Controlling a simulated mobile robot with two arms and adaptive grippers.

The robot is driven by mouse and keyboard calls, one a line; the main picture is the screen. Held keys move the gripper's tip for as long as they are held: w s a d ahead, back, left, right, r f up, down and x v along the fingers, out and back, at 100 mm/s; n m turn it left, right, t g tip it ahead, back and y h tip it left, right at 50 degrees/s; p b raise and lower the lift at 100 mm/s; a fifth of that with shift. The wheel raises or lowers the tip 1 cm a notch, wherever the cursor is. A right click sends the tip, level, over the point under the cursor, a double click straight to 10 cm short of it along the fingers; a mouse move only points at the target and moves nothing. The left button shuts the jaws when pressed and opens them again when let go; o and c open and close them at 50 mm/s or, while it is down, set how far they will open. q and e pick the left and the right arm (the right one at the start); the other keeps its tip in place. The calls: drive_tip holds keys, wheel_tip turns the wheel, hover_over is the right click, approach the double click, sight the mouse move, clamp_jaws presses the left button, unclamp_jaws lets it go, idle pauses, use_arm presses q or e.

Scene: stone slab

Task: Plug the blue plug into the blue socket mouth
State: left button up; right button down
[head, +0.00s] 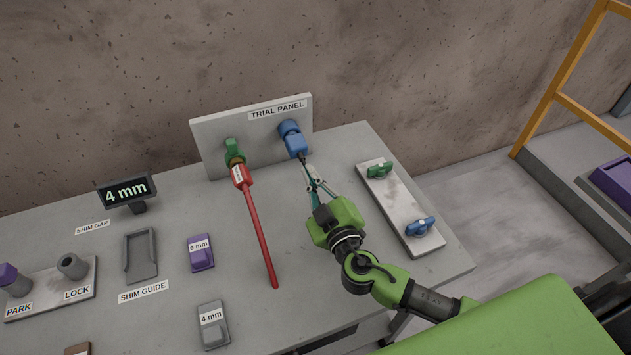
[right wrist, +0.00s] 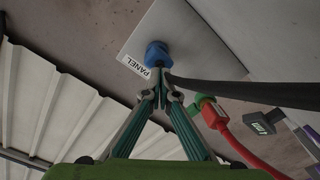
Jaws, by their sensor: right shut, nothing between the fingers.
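A blue fitting (head: 292,139) sticks out of the upright trial panel (head: 266,152), on its right side. It also shows in the right wrist view (right wrist: 157,53). It has a rounded upper part and a boxy lower part; I cannot tell whether this is the socket mouth alone or a plug seated in it. A separate blue piece (head: 420,226) with a crossbar sits on the pale plate at right. My right gripper (head: 303,161) is shut and empty, its fingertips at the lower end of the blue fitting. Contact is unclear. My left gripper is out of view.
A green fitting (head: 233,150) with a red-handled piece (head: 259,235) stands left of the blue one. The pale plate (head: 398,205) also holds a green piece (head: 379,168). Shim blocks, a guide and a 4 mm display (head: 126,190) occupy the table's left.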

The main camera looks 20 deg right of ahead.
sight(303, 160)
drive_tip(key=shift+w+a, duration=0.1)
drive_tip(key=shift+w, duration=0.9)
drive_tip(key=shift+w, duration=0.5)
